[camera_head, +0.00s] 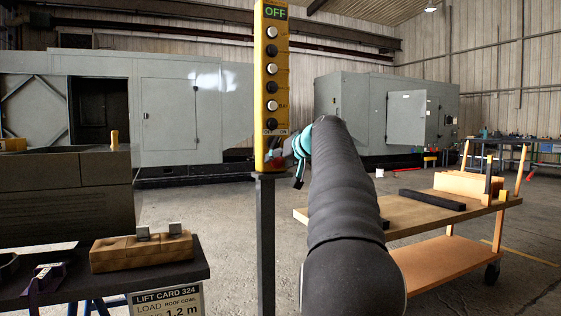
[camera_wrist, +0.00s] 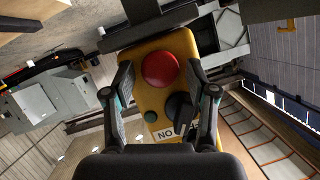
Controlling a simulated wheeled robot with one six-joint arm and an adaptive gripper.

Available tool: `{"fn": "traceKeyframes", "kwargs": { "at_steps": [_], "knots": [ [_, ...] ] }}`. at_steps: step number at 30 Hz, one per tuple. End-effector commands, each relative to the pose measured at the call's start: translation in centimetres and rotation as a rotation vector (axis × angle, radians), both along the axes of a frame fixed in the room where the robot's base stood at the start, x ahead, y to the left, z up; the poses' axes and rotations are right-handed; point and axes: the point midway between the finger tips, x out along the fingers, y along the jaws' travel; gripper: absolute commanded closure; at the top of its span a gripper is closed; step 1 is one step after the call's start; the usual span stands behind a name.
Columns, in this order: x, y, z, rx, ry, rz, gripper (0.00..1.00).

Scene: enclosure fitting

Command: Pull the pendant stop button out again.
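The yellow pendant (camera_head: 272,90) stands on a dark post in the head view. Its small display reads OFF above a column of white and black buttons. My gripper (camera_wrist: 159,76) is open, with one finger on each side of the red button and visible gaps between. Whether the button is pressed in cannot be told. In the head view my arm hides most of the gripper at the pendant's lower end.
A cart (camera_head: 430,222) with a black bar stands at the right. A dark bench (camera_head: 130,278) with a wooden block and lift card is at the lower left. Grey enclosures (camera_head: 185,100) line the back. Open floor lies between.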

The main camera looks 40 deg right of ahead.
Motion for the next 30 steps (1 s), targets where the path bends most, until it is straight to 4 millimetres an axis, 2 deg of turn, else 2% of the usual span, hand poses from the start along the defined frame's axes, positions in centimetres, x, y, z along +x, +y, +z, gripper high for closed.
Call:
{"fn": "traceKeyframes", "kwargs": {
  "at_steps": [1,5,6,11,15,22,23,24,25,30],
  "knots": [
    [0.0,0.0,0.0,0.0,0.0,0.0,0.63],
    [0.0,0.0,0.0,0.0,0.0,0.0,0.95],
    [0.0,0.0,0.0,0.0,0.0,0.0,1.0],
    [-0.2,0.0,0.0,0.0,-0.001,0.0,1.0],
    [-1.2,0.3,-0.1,0.0,-0.002,0.0,1.0],
    [-1.2,0.3,0.0,0.001,0.002,0.003,1.0],
    [-1.2,0.3,0.0,0.001,0.002,0.002,0.53],
    [-1.2,0.3,0.0,0.001,0.002,0.002,0.43],
    [-1.2,0.3,0.0,0.001,0.001,0.001,0.36],
    [-1.2,0.3,0.0,0.001,0.001,0.001,0.35]
  ]
}}
